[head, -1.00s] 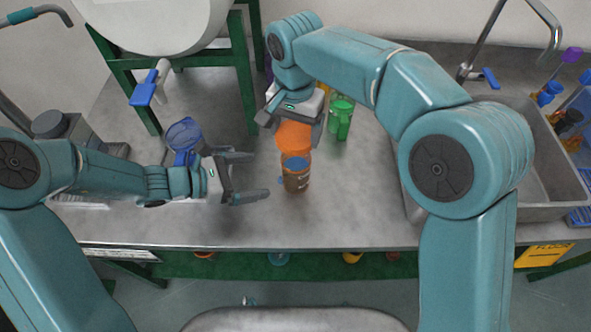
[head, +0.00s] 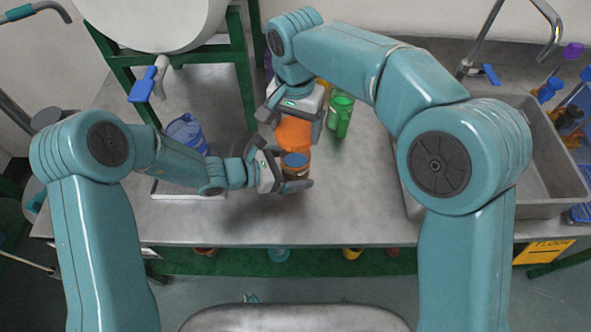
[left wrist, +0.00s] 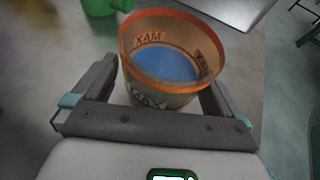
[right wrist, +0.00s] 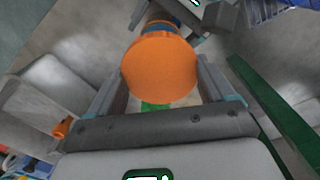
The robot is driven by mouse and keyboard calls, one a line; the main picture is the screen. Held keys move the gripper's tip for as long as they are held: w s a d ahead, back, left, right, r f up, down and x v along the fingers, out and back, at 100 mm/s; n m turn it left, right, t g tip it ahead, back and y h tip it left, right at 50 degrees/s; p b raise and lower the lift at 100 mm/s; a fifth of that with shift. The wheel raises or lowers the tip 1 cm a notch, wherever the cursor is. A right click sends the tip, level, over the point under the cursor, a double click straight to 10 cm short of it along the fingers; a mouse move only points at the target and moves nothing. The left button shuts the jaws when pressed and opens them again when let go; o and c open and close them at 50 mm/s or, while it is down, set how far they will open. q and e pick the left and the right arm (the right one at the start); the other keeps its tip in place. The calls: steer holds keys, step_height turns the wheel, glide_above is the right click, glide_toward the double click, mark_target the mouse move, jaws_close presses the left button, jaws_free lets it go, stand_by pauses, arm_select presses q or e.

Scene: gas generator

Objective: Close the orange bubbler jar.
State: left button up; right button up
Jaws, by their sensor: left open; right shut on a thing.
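The bubbler jar (head: 295,172) stands upright on the bench, its top open. In the left wrist view the jar (left wrist: 165,97) is translucent orange with blue inside and dark lettering. My left gripper (head: 288,178) is open, its fingers on either side of the jar. My right gripper (head: 292,120) is shut on the orange lid (head: 294,134), which is apart from the jar, just behind and above its rim in the head view. In the right wrist view the lid (right wrist: 160,67) is a round orange disc between the fingers; it partly hides the jar beyond.
Green containers (head: 340,115) stand right of my right gripper. A blue jug (head: 186,134) is on the left, by the green stand (head: 243,75). A metal sink (head: 535,150) is on the right. The bench front (head: 350,220) is clear.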

arm_select(q)
steer(key=shift+d, duration=0.2)
arm_select(e)
steer(key=shift+s, duration=0.1)
arm_select(q)
steer(key=c, duration=1.5)
arm_select(e)
steer(key=shift+f, duration=2.5)
steer(key=shift+f, duration=0.9)
steer(key=shift+f, duration=0.5)
